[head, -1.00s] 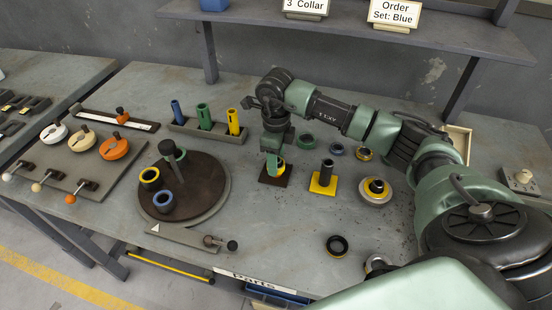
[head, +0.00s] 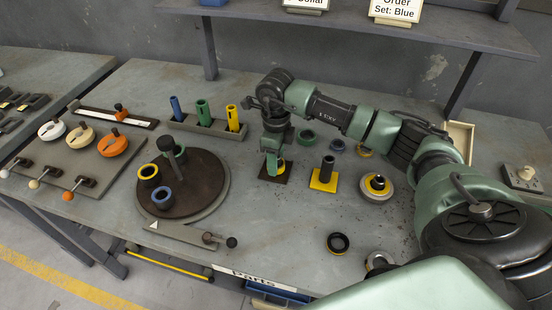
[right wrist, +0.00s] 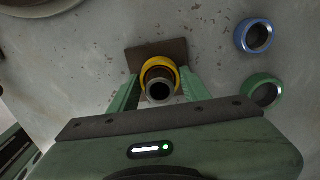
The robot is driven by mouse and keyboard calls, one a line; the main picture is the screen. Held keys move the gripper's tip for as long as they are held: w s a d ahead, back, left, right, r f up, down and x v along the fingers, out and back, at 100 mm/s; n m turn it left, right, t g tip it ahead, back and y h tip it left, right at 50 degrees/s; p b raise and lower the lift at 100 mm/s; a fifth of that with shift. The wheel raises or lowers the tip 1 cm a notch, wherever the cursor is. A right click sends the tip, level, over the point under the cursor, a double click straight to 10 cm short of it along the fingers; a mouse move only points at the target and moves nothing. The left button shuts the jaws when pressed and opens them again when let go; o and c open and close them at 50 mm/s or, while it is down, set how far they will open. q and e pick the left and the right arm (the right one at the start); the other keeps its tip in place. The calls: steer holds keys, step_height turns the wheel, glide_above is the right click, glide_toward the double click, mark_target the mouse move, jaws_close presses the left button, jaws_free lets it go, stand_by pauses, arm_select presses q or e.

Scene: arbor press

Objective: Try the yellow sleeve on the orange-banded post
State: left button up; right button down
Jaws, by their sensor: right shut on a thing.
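The yellow sleeve (right wrist: 146,68) is a ring between the fingers of my right gripper (right wrist: 158,88) in the right wrist view. It encircles a dark hollow-topped post (right wrist: 160,91) that stands on a dark square base (right wrist: 138,54). In the head view my right gripper (head: 272,164) points down over this base (head: 267,176), and part of the yellow sleeve (head: 281,168) shows beside its fingers. My right gripper is shut on the sleeve. I cannot make out an orange band on the post, nor how far down the sleeve sits. My left gripper is not in view.
A dark post on a yellow base (head: 322,182) stands just right. Green (right wrist: 262,88) and blue (right wrist: 254,37) rings lie nearby. A round turntable (head: 203,185) with sleeves is to the left. A rack (head: 205,128) with coloured posts is behind. Loose rings lie at right.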

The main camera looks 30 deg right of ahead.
steer(key=shift+c, duration=0.2)
jaws_free()
stand_by(0.3)
stand_by(0.4)
steer(key=shift+r+p, duration=2.5)
steer(key=shift+r, duration=1.55)
steer(key=shift+f, duration=0.15)
